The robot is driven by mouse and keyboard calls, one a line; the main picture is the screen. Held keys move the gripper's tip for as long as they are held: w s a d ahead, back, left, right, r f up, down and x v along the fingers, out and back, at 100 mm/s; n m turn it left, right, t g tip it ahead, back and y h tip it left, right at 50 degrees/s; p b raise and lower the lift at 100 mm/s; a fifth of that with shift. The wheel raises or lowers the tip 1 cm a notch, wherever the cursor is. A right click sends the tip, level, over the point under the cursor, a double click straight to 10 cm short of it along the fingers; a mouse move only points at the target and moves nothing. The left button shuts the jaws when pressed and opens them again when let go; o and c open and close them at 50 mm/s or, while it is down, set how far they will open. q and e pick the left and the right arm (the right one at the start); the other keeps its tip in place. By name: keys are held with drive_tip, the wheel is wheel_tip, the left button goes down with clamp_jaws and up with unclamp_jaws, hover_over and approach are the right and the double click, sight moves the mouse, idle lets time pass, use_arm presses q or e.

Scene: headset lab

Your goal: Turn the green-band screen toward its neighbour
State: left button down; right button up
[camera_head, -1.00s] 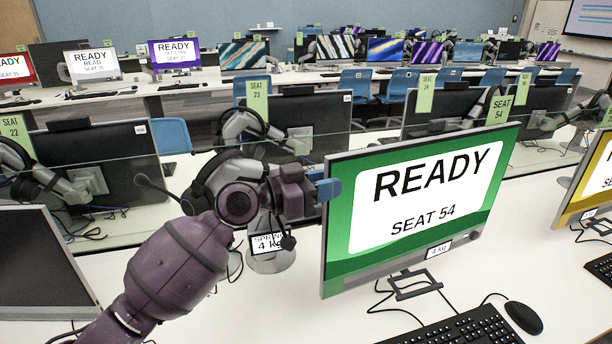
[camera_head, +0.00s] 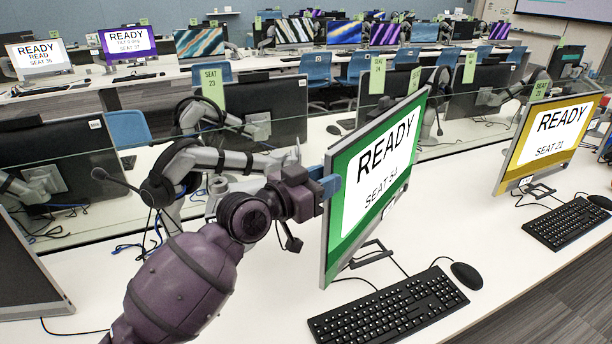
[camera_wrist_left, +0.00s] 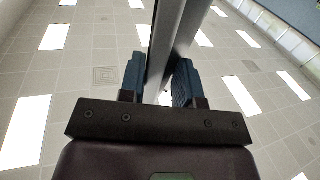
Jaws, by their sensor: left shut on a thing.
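The green-band screen (camera_head: 376,178) reads READY, SEAT 54, and stands on the white desk. It is angled, its face toward the right, where the yellow-band screen (camera_head: 548,140) stands. My left gripper (camera_head: 328,187) is at its left edge, with blue fingertips on the frame. The back of the screen is hidden in the head view. My right gripper is not in view.
A black keyboard (camera_head: 388,306) and mouse (camera_head: 466,275) lie in front of the green-band screen. A headset (camera_head: 165,185) hangs behind my left arm. A low glass divider runs behind the desk. Another keyboard (camera_head: 568,224) lies by the yellow-band screen.

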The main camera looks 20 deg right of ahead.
use_arm(q)
drive_tip(key=shift+s+d, duration=0.4)
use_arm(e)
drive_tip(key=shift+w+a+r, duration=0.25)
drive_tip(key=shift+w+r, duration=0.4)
use_arm(q)
drive_tip(key=c, duration=1)
unclamp_jaws()
drive_tip(key=shift+s+r, duration=0.1)
drive_tip(key=shift+o, duration=0.4)
drive_tip(key=shift+s, duration=0.1)
drive_tip(key=shift+r, duration=0.1)
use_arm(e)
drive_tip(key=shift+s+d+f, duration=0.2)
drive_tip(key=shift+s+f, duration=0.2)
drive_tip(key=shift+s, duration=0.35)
